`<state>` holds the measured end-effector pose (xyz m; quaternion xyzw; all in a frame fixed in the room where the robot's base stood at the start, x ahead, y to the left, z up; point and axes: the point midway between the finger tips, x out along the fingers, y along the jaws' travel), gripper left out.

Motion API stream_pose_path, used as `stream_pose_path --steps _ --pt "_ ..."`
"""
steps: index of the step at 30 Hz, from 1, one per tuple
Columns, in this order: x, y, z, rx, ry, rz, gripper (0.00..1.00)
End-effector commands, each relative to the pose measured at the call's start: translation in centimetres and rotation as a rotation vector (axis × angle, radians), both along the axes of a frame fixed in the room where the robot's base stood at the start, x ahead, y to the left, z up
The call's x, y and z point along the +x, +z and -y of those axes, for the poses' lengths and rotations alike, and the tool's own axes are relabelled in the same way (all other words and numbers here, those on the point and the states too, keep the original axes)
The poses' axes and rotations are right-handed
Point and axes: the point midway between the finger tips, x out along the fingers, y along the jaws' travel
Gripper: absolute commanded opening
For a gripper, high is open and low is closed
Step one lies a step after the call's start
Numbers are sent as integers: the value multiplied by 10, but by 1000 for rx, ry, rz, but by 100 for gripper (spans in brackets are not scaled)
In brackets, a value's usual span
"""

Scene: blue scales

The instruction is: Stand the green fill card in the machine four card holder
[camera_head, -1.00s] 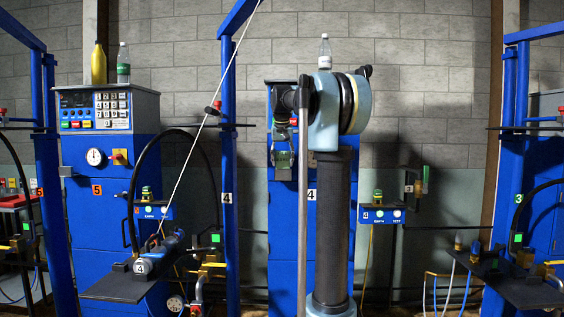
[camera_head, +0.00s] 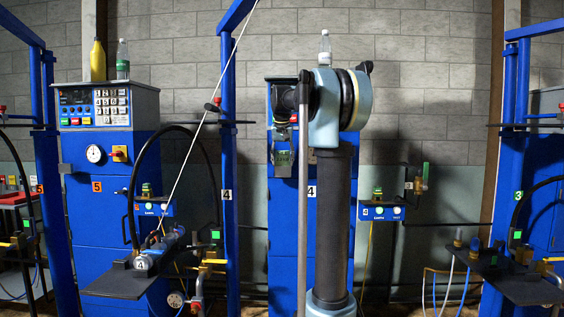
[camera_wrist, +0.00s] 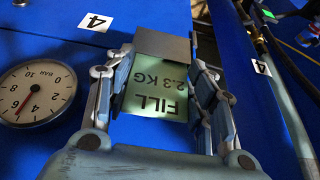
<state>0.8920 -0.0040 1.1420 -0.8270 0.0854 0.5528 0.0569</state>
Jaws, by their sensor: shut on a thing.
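The green fill card (camera_wrist: 158,98) is between the fingers of my gripper (camera_wrist: 166,82) in the wrist view. Its lettering, FILL 2.3 KG, reads upside down there. A grey metal card holder (camera_wrist: 163,44) on the blue machine covers the card's far end; I cannot tell how deep the card sits in it. In the head view the card (camera_head: 283,158) shows small and green against the front of machine four (camera_head: 285,215), left of my arm. My arm hides part of that machine.
A pressure gauge (camera_wrist: 35,93) is left of my gripper in the wrist view. Dark hoses (camera_wrist: 285,80) run at the right. In the head view a blue post (camera_head: 227,150) and a scale platform (camera_head: 118,281) stand left, and a small control box (camera_head: 381,212) stands right.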

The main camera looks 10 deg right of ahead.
Motion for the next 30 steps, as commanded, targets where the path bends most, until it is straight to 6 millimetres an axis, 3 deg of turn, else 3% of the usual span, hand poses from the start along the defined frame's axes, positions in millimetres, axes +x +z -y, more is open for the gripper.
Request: stream_pose_path --steps 2,3,5,19,30 --pt "0 0 0 0 0 0 32" --pt "0 0 0 0 0 0 59" --pt "0 0 0 0 0 0 73" --pt "-2 6 -1 0 0 0 74" --pt "-25 64 -6 0 1 -1 74"
